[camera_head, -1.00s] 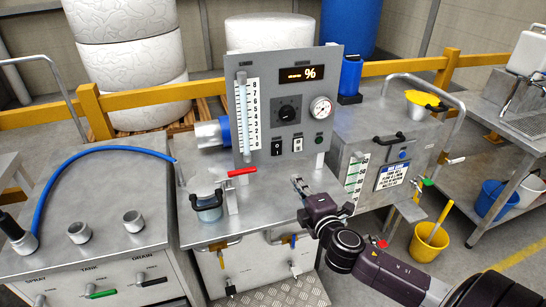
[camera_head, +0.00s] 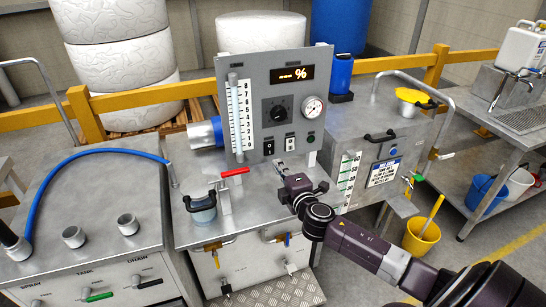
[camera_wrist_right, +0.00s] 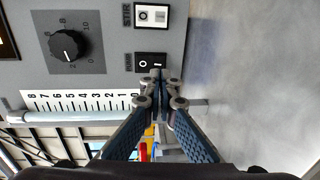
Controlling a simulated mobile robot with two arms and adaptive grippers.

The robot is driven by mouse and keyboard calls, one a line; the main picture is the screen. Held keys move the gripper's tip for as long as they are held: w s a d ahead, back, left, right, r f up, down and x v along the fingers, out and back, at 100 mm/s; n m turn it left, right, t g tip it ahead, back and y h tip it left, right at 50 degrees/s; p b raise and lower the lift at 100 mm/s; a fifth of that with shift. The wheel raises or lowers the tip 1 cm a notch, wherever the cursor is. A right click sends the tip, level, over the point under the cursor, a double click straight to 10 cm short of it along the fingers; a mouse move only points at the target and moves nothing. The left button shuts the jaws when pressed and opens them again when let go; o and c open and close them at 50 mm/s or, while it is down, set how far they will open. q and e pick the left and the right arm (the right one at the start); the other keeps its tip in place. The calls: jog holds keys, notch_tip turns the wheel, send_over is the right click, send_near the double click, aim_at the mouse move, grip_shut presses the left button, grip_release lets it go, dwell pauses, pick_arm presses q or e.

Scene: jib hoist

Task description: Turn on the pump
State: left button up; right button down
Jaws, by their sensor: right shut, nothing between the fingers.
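The grey control panel (camera_head: 232,105) stands upright on the steel cabinet. The black pump rocker switch (camera_head: 269,147), marked O and I, is low on its front. It also shows in the wrist view, labelled PUMP (camera_wrist_right: 150,62). A white STIR switch (camera_head: 290,143) is beside it, also seen in the wrist view (camera_wrist_right: 151,16). My right gripper (camera_head: 279,165) is shut and empty, just below the pump switch. In the wrist view its fingertips (camera_wrist_right: 160,76) overlap the switch's edge; I cannot tell whether they touch. My left gripper is not in view.
A black dial (camera_head: 279,112), a gauge (camera_head: 313,106) and a display (camera_head: 292,74) are higher on the panel. A red-handled valve (camera_head: 234,172) and a lidded jar (camera_head: 203,207) stand left of my gripper. A wash unit (camera_head: 380,142) is at right.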

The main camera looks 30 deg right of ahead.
aim_at(270, 154)
jog(key=shift+x, duration=2.8)
jog(key=shift+f, duration=0.1)
jog(key=b, duration=0.2)
jog(key=shift+w+f+b, duration=0.2)
jog(key=shift+f+b, duration=0.15)
jog(key=shift+f, duration=0.05)
jog(key=shift+r+t, duration=0.3)
jog(key=shift+r, duration=0.1)
jog(key=shift+w, duration=0.1)
